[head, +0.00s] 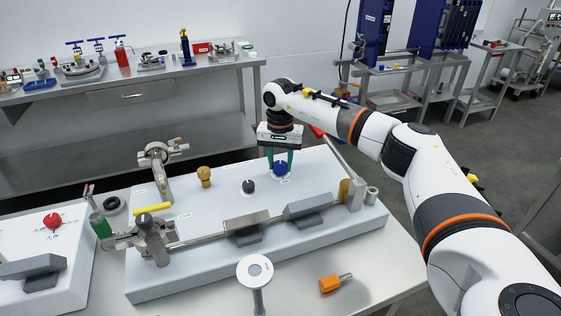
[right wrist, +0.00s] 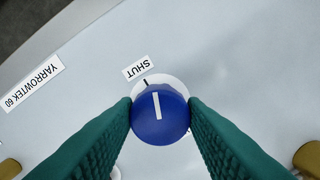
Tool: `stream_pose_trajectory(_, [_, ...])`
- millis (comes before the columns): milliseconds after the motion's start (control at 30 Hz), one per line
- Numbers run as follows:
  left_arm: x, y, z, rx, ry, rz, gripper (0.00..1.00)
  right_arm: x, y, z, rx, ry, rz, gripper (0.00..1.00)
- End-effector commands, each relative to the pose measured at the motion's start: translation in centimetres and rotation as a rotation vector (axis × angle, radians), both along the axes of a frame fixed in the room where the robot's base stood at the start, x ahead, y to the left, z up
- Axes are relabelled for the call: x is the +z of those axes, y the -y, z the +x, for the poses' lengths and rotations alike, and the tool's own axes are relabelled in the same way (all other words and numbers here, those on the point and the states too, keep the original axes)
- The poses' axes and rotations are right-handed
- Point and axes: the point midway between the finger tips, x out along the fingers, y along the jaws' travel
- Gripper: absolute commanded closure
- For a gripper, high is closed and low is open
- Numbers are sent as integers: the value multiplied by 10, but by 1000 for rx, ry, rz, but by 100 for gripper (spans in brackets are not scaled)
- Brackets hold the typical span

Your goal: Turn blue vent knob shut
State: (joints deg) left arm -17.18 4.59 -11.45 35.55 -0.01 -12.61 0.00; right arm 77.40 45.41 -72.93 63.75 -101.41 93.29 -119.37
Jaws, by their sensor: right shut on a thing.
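The blue vent knob (head: 280,167) stands at the back right of the light grey panel block (head: 330,250). My right gripper (head: 280,160) points straight down over it, its green fingers shut on the knob's two sides. In the right wrist view the blue knob (right wrist: 160,115) sits between the fingertips of the right gripper (right wrist: 161,113). Its white pointer line is close to upright in that picture, tilted slightly. A "SHUT" label (right wrist: 136,67) and a dark tick lie just above the knob, and the pointer aims roughly at the tick. My left gripper is not in view.
A black knob (head: 248,187) and a brass knob (head: 204,176) stand left of the blue knob. A metal pipe with clamps runs along the panel's front. A red knob (head: 53,220) is on another block. An orange-handled tool (head: 330,284) lies on the table in front.

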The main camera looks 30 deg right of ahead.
Motion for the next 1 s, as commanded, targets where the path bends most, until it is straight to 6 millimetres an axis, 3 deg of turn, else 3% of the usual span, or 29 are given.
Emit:
stream_pose_trajectory(500, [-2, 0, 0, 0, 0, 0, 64, 4, 1, 2, 328, 11, -1, 85])
stream_pose_trajectory(1000, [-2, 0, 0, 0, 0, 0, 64, 4, 1, 3, 388, 12, -2, 85])
